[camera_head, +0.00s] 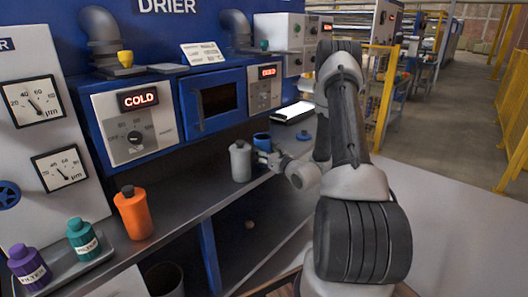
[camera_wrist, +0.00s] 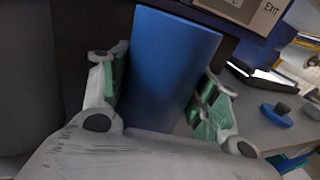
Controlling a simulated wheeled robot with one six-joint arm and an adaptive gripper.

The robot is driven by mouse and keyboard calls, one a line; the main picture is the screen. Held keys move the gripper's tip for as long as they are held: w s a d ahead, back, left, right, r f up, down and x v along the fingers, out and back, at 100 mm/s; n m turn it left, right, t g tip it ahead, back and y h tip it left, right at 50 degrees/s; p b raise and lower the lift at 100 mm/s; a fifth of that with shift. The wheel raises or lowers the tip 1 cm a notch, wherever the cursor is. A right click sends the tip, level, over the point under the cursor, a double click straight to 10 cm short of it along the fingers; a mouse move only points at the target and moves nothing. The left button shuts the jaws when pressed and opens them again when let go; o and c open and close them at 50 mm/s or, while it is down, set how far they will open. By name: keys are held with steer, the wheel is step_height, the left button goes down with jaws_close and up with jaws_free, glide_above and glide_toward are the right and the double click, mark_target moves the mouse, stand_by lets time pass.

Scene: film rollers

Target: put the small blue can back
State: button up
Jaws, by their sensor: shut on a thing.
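The small blue can (camera_wrist: 170,65) stands between the green-padded fingers of my gripper (camera_wrist: 160,100), which is shut on it. In the head view the blue can (camera_head: 261,139) shows at the back of the grey counter (camera_head: 205,205), just right of a grey bottle, with my gripper (camera_head: 264,154) on its near side. Its lower part is hidden by my gripper, so I cannot tell whether it touches the counter.
The grey bottle (camera_head: 240,163) stands close left of the can. A blue lid-like piece with a dark knob (camera_head: 303,135) lies to the right, near a lit white panel (camera_head: 293,111). An orange bottle (camera_head: 133,213) stands further left; purple (camera_head: 28,267) and teal (camera_head: 83,240) bottles stand on a tray.

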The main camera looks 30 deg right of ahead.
steer(key=o, duration=1.3)
steer(key=shift+f, duration=0.1)
steer(key=shift+o, duration=0.2)
